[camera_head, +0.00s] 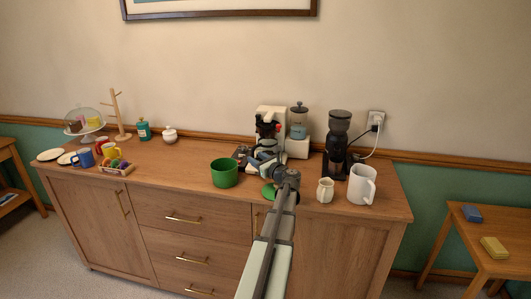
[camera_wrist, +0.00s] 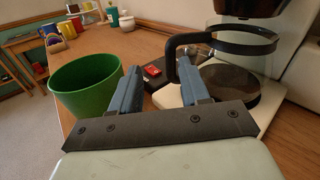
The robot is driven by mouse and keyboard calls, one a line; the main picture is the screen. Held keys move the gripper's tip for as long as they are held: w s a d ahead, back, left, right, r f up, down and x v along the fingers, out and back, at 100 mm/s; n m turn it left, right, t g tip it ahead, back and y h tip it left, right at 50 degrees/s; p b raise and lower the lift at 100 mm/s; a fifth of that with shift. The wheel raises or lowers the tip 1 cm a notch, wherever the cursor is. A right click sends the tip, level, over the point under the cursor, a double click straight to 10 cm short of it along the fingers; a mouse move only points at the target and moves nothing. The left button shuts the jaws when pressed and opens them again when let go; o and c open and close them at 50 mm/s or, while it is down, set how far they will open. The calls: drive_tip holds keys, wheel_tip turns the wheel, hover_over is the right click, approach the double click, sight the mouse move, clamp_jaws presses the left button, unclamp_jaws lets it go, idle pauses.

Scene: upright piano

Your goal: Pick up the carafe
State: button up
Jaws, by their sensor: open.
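The glass carafe shows in the wrist view with a black band (camera_wrist: 245,42) and a black handle (camera_wrist: 173,55). It stands upright on the dark round plate of the white coffee maker (camera_wrist: 275,100). My gripper (camera_wrist: 158,75) is open, its two blue-grey fingers pointing towards the carafe. The handle appears between the fingers, close to the right one; I cannot tell whether they touch. In the head view, my gripper (camera_head: 263,160) is in front of the coffee maker (camera_head: 270,111) and hides most of the carafe.
A green pot (camera_head: 225,173) stands close to the left of my gripper. A black grinder (camera_head: 338,145), a small cream jug (camera_head: 325,190) and a white pitcher (camera_head: 362,185) stand to the right. A blender (camera_head: 298,125) is behind.

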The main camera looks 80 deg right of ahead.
sight(264, 151)
drive_tip(key=shift+s+d+f+m, duration=0.25)
drive_tip(key=shift+f+m, duration=0.2)
drive_tip(key=shift+m, duration=0.25)
drive_tip(key=shift+s+d+x, duration=0.15)
drive_tip(key=shift+x, duration=1.45)
drive_tip(key=shift+s+d+x, duration=0.1)
drive_tip(key=shift+d+x, duration=0.05)
drive_tip(key=shift+x, duration=1.4)
drive_tip(key=shift+w+d, duration=0.35)
drive_tip(key=shift+w, duration=0.1)
clamp_jaws()
